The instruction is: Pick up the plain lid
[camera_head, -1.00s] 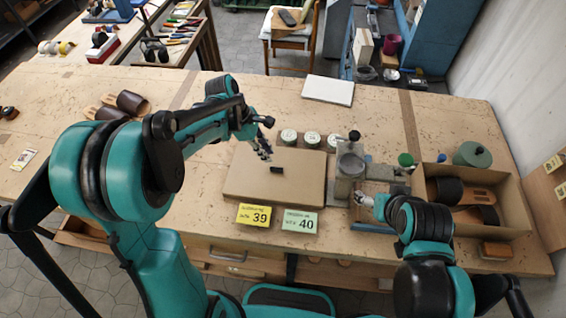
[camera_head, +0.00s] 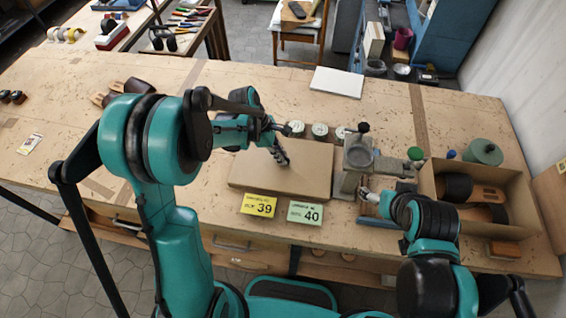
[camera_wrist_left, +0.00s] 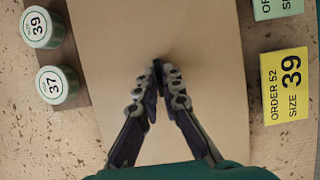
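The plain lid (camera_head: 250,175) is a flat tan board-like piece lying on the workbench, behind the yellow and green size cards. My left gripper (camera_head: 283,160) points down onto its middle, where it hides the lid's small black grip. In the left wrist view the lid (camera_wrist_left: 110,110) fills the middle. The left fingers (camera_wrist_left: 158,68) come together there, with a dark upright piece between their tips, which looks like the lid's grip. The lid appears to lie flat. My right gripper (camera_head: 368,195) is small in view beside the grey press; its opening is unclear.
The yellow card 39 (camera_head: 258,205) and green card 40 (camera_head: 305,213) stand at the lid's front. Several round size tins (camera_head: 320,130) line its back edge. The grey press (camera_head: 357,160) is close on the right, then an open box (camera_head: 435,190) holding sandals.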

